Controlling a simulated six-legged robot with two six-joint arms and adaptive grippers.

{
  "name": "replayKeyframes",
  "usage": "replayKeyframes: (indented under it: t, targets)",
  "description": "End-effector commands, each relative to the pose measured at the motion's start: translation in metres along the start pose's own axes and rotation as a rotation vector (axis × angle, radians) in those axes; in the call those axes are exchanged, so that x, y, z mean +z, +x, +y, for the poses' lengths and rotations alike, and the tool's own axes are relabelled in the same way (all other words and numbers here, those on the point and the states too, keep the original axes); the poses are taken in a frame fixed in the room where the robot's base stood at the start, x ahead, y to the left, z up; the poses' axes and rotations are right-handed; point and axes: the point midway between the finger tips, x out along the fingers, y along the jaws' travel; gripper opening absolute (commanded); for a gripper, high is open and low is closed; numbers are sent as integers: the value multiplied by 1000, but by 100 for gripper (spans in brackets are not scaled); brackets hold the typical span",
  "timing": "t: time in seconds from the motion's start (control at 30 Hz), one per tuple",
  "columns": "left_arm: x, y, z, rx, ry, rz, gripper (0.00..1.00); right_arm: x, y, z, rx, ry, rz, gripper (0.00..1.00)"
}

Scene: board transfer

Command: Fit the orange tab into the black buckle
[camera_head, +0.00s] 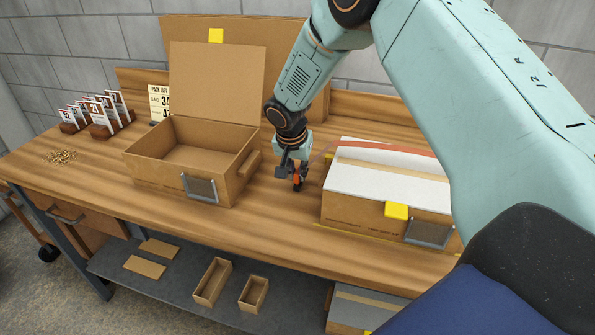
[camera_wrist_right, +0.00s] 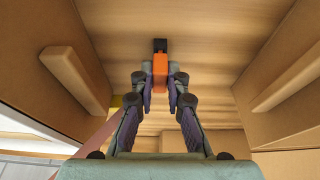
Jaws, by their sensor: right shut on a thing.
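My right gripper (camera_head: 294,178) is over the bench between the two cardboard boxes, with its fingers pointing down. In the wrist view the right gripper (camera_wrist_right: 160,88) is shut on the orange tab (camera_wrist_right: 160,75), which stands between its fingertips. A black piece (camera_wrist_right: 160,45), seemingly the black buckle, is at the tab's far end, in line with it. I cannot tell whether the tab is inside it or only touching. In the head view the orange and black parts (camera_head: 298,182) are small and partly behind the fingers. My left gripper is not in view.
An open cardboard box (camera_head: 150,170) stands to the left and a white-topped box (camera_head: 385,181) to the right. A reddish strap (camera_head: 390,156) lies over the right box. Card holders (camera_head: 97,115) stand far left. Bench wood (camera_head: 290,225) in front is clear.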

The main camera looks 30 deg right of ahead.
Motion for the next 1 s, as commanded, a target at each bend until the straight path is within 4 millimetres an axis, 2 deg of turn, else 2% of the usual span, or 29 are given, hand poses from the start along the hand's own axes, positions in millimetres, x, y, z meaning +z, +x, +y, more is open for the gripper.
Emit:
replayKeyframes:
  t: [0.27, 0.3, 0.6, 0.87, 1.0]
  targets:
    - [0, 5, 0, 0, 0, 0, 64, 5, 8, 2, 5, 0, -6, 0]
    - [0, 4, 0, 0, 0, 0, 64, 5, 8, 2, 5, 0, -6, 15]
    - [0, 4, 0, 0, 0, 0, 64, 4, 6, 1, 3, 0, -4, 40]
    - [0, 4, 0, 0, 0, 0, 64, 3, 6, 1, 3, 0, -3, 40]
    - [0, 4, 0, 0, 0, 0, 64, 2, -3, 0, 1, 1, -2, 40]
